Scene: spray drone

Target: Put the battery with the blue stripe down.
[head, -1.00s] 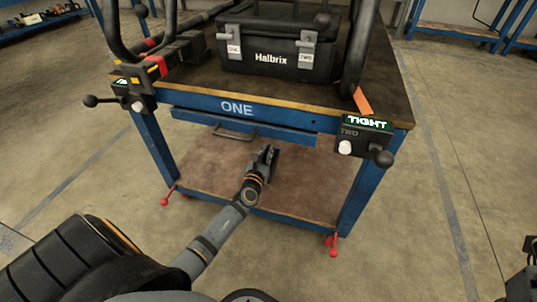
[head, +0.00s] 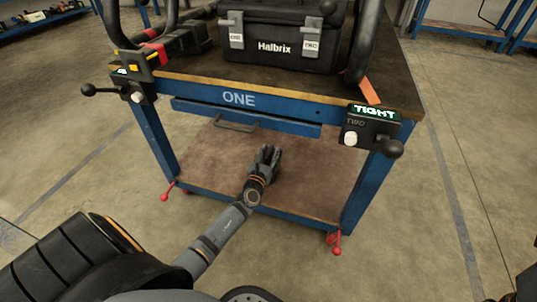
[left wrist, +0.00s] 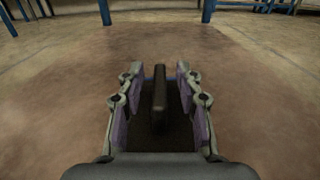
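My left gripper (head: 265,160) reaches over the brown lower shelf (head: 205,165) of the blue bench in the head view. In the left wrist view my left gripper (left wrist: 157,85) has its two fingers apart. A dark block with an upright black handle (left wrist: 160,90) stands between them, with a gap on each side of the handle. A small bit of blue shows behind the handle; this looks like the battery with the blue stripe. It appears to stand on the shelf, but its base is hidden. My right gripper is not clearly in view.
On the bench top (head: 390,92) stands a black Halbrix case (head: 275,50). A black unit with red and yellow marks (head: 165,50) lies to its left. A box reading TIGHT (head: 372,125) is at the front right corner. The shelf around the gripper is bare.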

